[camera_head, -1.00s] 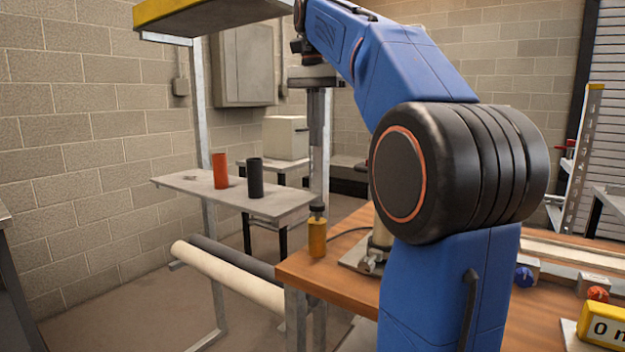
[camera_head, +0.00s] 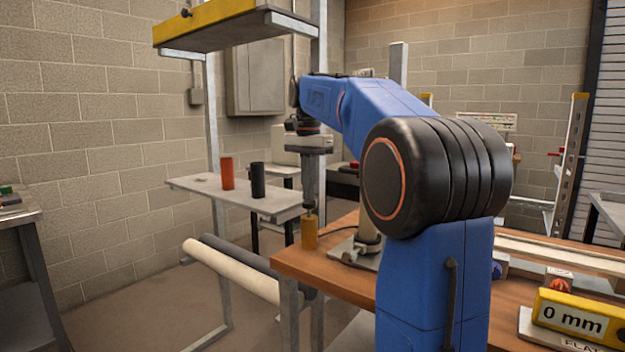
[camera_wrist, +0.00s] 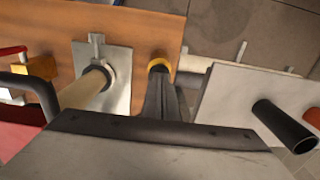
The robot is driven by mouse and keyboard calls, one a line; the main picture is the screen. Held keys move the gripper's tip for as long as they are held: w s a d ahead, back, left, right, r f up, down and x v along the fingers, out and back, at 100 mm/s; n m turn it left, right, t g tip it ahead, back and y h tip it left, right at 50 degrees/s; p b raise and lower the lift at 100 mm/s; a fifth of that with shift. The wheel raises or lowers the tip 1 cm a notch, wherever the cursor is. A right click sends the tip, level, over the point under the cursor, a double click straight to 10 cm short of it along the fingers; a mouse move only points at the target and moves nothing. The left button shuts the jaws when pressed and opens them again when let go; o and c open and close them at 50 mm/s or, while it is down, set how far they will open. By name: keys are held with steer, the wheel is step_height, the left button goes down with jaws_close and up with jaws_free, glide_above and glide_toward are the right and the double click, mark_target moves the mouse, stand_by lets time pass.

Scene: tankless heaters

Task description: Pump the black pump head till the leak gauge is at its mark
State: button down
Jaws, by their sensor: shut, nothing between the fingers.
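The amber bottle (camera_head: 309,235) stands upright at the near left corner of the wooden bench, with its small black pump head (camera_head: 310,212) on top. My gripper (camera_head: 312,203) is shut and empty, pointing straight down over the pump head. Its tips look at or just above the head; I cannot tell whether they touch. In the wrist view my gripper (camera_wrist: 160,88) hides the pump head, and only a yellow rim of the bottle (camera_wrist: 158,64) shows beyond the fingers. I see no gauge that I can read as the leak gauge.
A yellow readout (camera_head: 578,318) shows "0 mm" on the bench at the right; its label is cut off. A cream cylinder on a metal plate (camera_head: 345,254) stands near the bottle. A grey shelf (camera_head: 190,185) holds a red tube (camera_head: 227,173) and a black tube (camera_head: 258,180).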

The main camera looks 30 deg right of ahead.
steer(key=shift+f, duration=0.2)
steer(key=shift+f, duration=1.35)
step_height(320, 180, up, 14)
steer(key=shift+r, duration=0.2)
stand_by(0.6)
